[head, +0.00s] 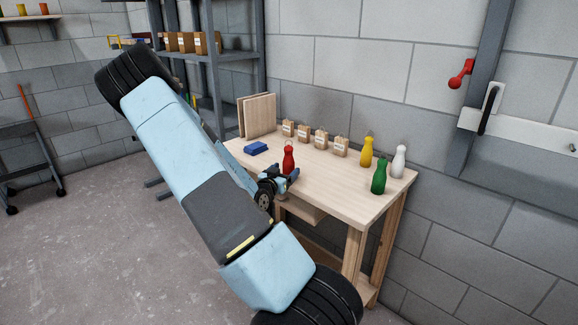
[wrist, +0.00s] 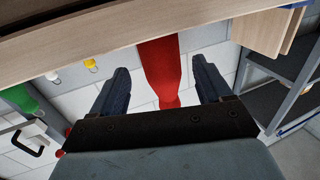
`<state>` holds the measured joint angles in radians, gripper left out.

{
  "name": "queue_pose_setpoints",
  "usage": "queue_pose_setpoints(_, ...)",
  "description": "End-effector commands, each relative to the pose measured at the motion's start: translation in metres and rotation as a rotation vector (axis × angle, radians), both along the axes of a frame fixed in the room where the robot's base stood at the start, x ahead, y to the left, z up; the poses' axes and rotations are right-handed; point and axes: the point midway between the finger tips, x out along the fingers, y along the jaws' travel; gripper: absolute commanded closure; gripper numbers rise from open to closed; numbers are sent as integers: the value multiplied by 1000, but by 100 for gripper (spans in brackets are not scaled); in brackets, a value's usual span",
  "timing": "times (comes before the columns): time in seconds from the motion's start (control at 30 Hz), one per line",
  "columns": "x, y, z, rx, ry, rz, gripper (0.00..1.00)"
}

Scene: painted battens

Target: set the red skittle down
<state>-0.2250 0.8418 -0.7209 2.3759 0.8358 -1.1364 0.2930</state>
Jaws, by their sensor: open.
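The red skittle (head: 288,160) stands upright at the front part of the wooden table (head: 330,178), and its lower end meets the tabletop. In the wrist view, which is upside down, the red skittle (wrist: 162,65) shows between the two dark fingers of my gripper (wrist: 160,72). There is a visible gap on each side of it. My gripper (head: 284,182) is open, at the table's front edge beside the skittle. In the head view it partly hides the skittle's lower part.
A green skittle (head: 379,177), a yellow skittle (head: 366,152) and a white skittle (head: 398,161) stand on the right of the table. A blue block (head: 255,148) and leaning boards (head: 259,115) are at left.

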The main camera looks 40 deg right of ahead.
Motion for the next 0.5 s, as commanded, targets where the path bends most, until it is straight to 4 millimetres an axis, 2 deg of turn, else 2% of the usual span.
queue_pose_setpoints(0.27, 6, -12, 0, 1, 0, 0, 22)
queue_pose_setpoints(0.5, 20, -41, 1, 0, -1, 0, 22)
